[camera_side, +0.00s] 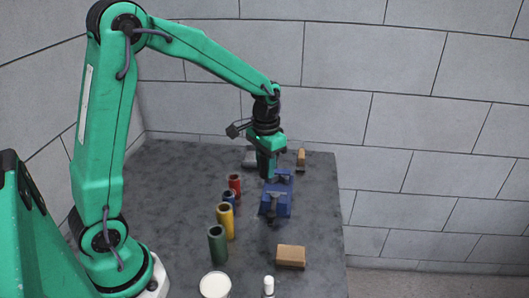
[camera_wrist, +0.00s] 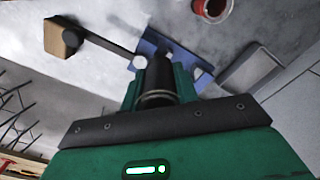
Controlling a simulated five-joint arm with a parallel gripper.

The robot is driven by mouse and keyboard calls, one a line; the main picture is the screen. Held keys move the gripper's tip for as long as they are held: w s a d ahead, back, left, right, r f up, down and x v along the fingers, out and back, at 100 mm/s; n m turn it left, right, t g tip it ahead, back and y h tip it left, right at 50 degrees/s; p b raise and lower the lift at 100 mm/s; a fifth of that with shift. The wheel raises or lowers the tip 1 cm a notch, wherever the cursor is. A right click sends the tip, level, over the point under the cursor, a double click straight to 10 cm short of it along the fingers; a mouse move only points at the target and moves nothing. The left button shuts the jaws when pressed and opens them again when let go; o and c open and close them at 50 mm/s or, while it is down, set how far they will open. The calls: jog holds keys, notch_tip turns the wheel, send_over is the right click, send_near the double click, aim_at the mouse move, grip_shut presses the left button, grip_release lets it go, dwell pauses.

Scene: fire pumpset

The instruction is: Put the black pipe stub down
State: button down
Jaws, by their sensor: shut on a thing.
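My gripper (camera_side: 266,172) is low over the far part of the table, at the far end of the blue fixture (camera_side: 276,203). In the wrist view, its green fingers are shut on a black pipe stub (camera_wrist: 157,78), one on each side. The stub points away from the palm, towards the blue fixture, which shows behind it (camera_wrist: 178,57). In the side view the fingers hide the stub. I cannot tell whether its lower end touches anything.
Red (camera_side: 235,184), blue (camera_side: 229,198), yellow (camera_side: 226,219) and green (camera_side: 218,244) stubs stand left of the fixture. A tan block (camera_side: 290,256) and a white round container (camera_side: 215,285) are in front. A grey block (camera_wrist: 248,66) and a tan-headed tool (camera_wrist: 62,40) lie near my gripper.

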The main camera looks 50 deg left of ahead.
jog(key=d+n, duration=0.1)
jog(key=n, duration=0.1)
jog(key=w+d+n, duration=0.1)
jog(key=d+n, duration=0.1)
jog(key=n, duration=0.1)
jog(key=shift+w+d+r+n, duration=0.2)
jog(key=shift+d+r+n, duration=0.1)
jog(key=d+n, duration=0.1)
jog(key=n, duration=0.1)
jog(key=d+n, duration=0.2)
jog(key=w+d+n, duration=0.1)
jog(key=n, duration=0.1)
jog(key=shift+d+r+n, duration=0.2)
jog(key=shift+r+n, duration=0.1)
jog(key=shift+n, duration=0.1)
send_over(278, 188)
notch_tip(278, 188, down, 7)
jog(key=shift+f, duration=0.1)
jog(key=shift+f, duration=1.9)
jog(key=shift+f, duration=0.15)
jog(key=c, duration=1.3)
grip_release()
jog(key=shift+c, duration=0.2)
